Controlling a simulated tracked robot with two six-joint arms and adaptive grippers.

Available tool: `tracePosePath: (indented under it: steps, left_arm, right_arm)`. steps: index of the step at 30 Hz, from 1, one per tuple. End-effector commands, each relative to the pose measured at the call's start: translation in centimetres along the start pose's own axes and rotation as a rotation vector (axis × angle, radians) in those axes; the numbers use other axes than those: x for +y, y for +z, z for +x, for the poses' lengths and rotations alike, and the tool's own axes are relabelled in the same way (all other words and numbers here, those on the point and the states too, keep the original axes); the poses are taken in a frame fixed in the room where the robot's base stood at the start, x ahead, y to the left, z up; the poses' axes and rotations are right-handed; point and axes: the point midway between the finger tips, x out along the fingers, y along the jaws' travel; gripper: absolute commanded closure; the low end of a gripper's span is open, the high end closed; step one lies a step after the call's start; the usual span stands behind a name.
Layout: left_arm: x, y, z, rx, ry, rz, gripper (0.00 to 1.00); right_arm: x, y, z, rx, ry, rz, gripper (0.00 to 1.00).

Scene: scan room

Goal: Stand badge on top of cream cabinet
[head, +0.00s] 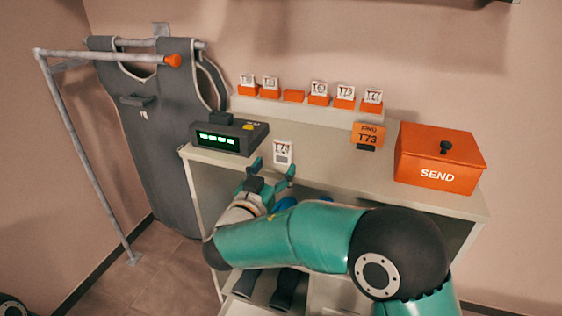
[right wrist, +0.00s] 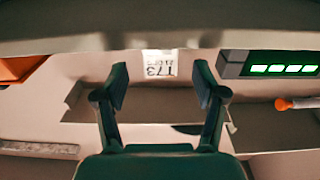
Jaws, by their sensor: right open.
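The badge (head: 283,151) is a small white card with dark lettering. It appears to stand upright on top of the cream cabinet (head: 330,182), near the front edge and right of the grey device. In the right wrist view the badge (right wrist: 159,63) appears upside down, ahead of the gap between the fingers, and reads like T73. My right gripper (head: 272,169) is open just in front of the badge, with nothing visible between its fingers (right wrist: 160,90). Whether a fingertip touches the badge I cannot tell. My left gripper is not in view.
A grey device with a green display (head: 229,136) stands left of the badge. An orange FIND T73 sign (head: 369,135) and an orange SEND box (head: 437,159) stand to the right. Behind is a ledge with several orange badge holders, one empty (head: 294,96). A grey apron (head: 150,110) hangs left.

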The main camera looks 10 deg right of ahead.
Motion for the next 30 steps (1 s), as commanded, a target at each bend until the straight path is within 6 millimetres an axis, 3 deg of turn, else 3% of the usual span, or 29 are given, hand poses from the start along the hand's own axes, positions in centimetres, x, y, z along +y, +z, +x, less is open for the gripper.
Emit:
tracePosePath:
  steps: [3,9,15,19,23,26,27,29,30]
  left_arm:
    - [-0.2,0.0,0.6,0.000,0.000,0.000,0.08]
    - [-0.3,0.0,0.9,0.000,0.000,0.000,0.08]
    - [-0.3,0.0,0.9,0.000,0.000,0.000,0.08]
    - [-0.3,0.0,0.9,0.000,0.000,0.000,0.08]
    - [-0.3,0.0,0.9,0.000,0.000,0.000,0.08]
    - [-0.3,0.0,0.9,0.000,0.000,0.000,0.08]
    - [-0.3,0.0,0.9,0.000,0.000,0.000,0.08]
    - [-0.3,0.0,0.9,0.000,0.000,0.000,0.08]
    - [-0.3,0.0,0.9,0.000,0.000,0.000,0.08]
  right_arm:
    - [-0.1,0.1,-2.4,0.001,-0.004,-0.001,0.30]
    - [0.0,0.0,-4.8,0.000,0.000,0.000,0.30]
    - [0.1,0.2,-5.3,-0.006,0.003,-0.007,0.30]
    - [0.7,2.8,-4.8,-0.084,0.011,-0.081,0.30]
    - [2.9,10.0,-4.4,-0.308,0.016,-0.275,0.30]
    - [6.0,18.1,-5.6,-0.587,-0.007,-0.471,0.30]
    - [7.6,21.6,-6.8,-0.720,-0.030,-0.546,0.30]
    - [10.1,26.6,-9.4,-0.934,-0.082,-0.639,0.30]
    - [11.7,29.7,-11.7,-1.082,-0.130,-0.683,0.30]
